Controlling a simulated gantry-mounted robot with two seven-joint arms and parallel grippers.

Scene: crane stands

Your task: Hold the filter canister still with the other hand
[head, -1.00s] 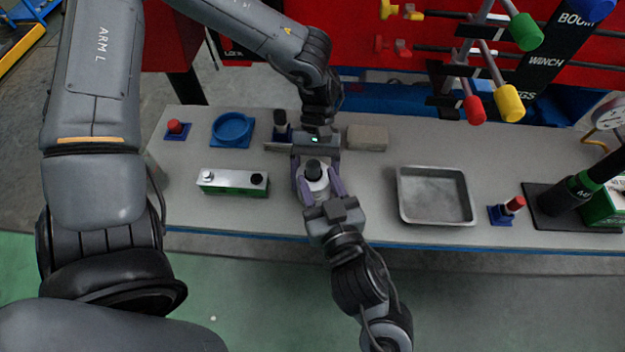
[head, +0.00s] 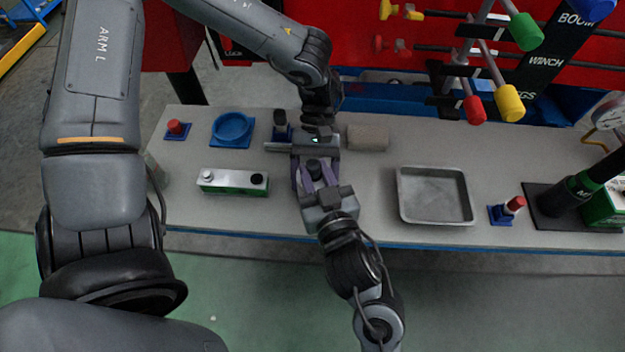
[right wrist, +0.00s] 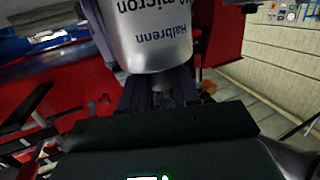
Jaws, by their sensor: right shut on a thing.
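The filter canister is a pale cylinder with a dark cap (head: 314,165), at the middle of the bench in the head view. Its body is mostly hidden by the grippers there. In the right wrist view the canister (right wrist: 155,35) fills the top, with "Halbrenn" and "micron" printed upside down. My right gripper (head: 318,178) comes from the near side and is shut on the canister. My left gripper (head: 302,170) comes from the far side, with its fingers close around the same spot. Whether the left fingers press on the canister is hidden.
A green-and-white box (head: 233,181) lies left of the grippers. A blue round dish (head: 232,128) and a red-topped piece (head: 176,128) stand farther back. A metal tray (head: 402,205) stands right, with bare bench between.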

